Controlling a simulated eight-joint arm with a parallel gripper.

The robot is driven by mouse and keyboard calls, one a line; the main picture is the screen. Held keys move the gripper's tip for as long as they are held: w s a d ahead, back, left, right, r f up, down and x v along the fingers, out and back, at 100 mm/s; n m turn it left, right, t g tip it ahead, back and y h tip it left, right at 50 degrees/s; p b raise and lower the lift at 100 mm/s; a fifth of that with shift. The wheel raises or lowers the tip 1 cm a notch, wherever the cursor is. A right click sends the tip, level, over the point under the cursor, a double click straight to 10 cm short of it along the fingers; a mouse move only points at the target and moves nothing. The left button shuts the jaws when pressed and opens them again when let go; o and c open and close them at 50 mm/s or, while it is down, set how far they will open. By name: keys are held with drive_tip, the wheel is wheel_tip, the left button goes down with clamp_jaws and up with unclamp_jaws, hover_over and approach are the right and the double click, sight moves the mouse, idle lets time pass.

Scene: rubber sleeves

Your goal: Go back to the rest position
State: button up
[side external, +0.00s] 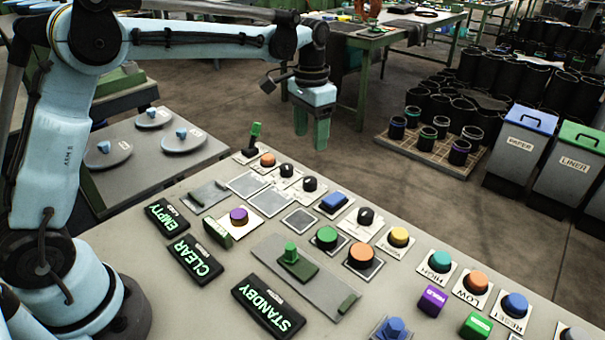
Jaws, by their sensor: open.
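My gripper (311,126) hangs at the end of my raised arm, fingers pointing down, above the far edge of the control panel. Its two green fingers are apart with nothing between them. The grey control panel (205,290) lies below and in front of it. No sleeve is in the gripper. A lever with a green handle (254,134) stands at the panel's far corner, left of the gripper and apart from it in the picture.
The panel carries several coloured buttons, knobs, a green slider (291,254) and lit signs such as STANDBY (268,306). A side table with grey discs (182,140) stands at left. Black sleeves (460,150) and bins (522,140) stand at right. Open floor (370,165) lies behind the panel.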

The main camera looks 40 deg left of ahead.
drive_tip(key=s+r+n+t, duration=0.1)
drive_tip(key=s+r+t, duration=0.3)
drive_tip(key=s, duration=0.5)
drive_tip(key=s+f+n+t, duration=0.1)
drive_tip(key=s+f+t, duration=0.2)
drive_tip(key=s, duration=0.7)
drive_tip(key=shift+s+a+n, duration=0.3)
drive_tip(key=shift+s+a, duration=0.1)
